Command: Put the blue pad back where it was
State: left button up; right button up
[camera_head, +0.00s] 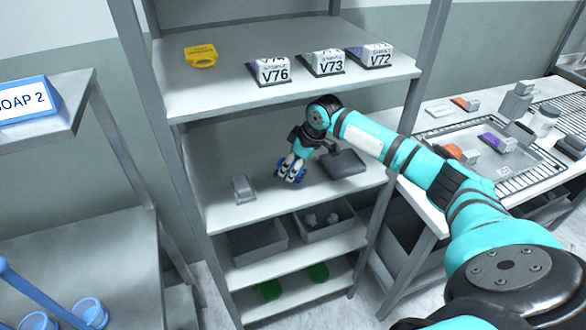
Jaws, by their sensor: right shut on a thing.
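My right gripper (291,166) reaches from the right into the middle shelf of the grey rack. It points down and is shut on the blue pad (301,174). Blue shows on both sides of the pale fingers, which hide the pad's middle. The pad is at or just above the shelf surface (225,173); I cannot tell whether it touches. My left gripper is not in view.
A grey block (243,188) lies left of the gripper, and a dark flat plate (343,163) is on its right. The upper shelf (215,98) holds a yellow item (201,56) and labelled boxes (272,71). Grey bins (258,243) sit below. Bare shelf shows toward the back left.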

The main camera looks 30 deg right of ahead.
jog(key=shift+f, duration=0.85)
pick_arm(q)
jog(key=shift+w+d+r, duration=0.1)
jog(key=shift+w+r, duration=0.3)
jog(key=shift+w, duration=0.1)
pick_arm(e)
jog(key=shift+f, duration=0.1)
jog(key=shift+f, duration=0.1)
jog(key=o, duration=1.1)
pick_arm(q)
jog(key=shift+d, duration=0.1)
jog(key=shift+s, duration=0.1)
